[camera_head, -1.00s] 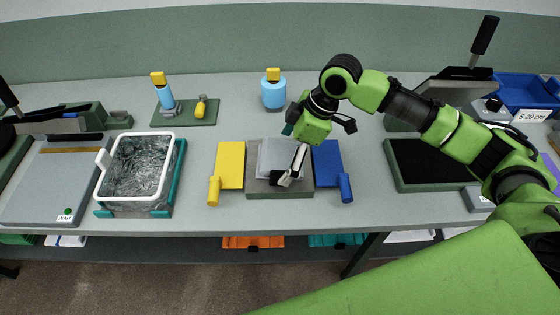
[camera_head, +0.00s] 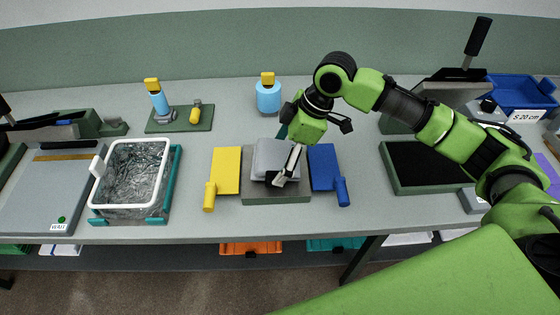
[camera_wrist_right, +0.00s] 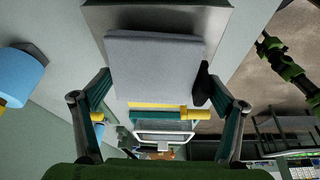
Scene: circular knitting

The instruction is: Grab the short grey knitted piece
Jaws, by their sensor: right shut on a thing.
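The short grey knitted piece (camera_head: 268,157), a light grey folded stack, is over the grey block (camera_head: 262,195) in the middle of the table. My right gripper (camera_head: 285,170) reaches it from the right and is shut on it. In the right wrist view the grey piece (camera_wrist_right: 155,65) fills the space between the fingers of my right gripper (camera_wrist_right: 157,82). Whether the piece touches the block beneath it is hard to tell. My left gripper is not in view.
A yellow paddle (camera_head: 227,168) and a blue paddle (camera_head: 323,165) flank the block. A white-rimmed bin (camera_head: 166,180) stands left, and a dark-topped tray (camera_head: 430,189) lies right under my arm. A blue bottle (camera_head: 268,98) stands behind.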

